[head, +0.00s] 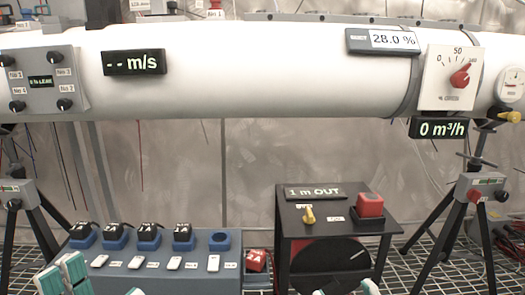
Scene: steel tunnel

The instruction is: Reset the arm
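My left gripper (100,281) shows at the bottom left edge. Its teal and white fingertips stand apart with nothing seen between them. My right gripper (344,290) shows only as fingertips at the bottom edge, below the black box stand; they are apart and nothing is seen between them. The rest of both grippers and arms is cut off by the frame. No other object is named by the task.
A black stand (335,223) carries a yellow knob and a red block (369,205). A white pipe (250,75) crosses above. Tripods (455,225) flank the grated floor.

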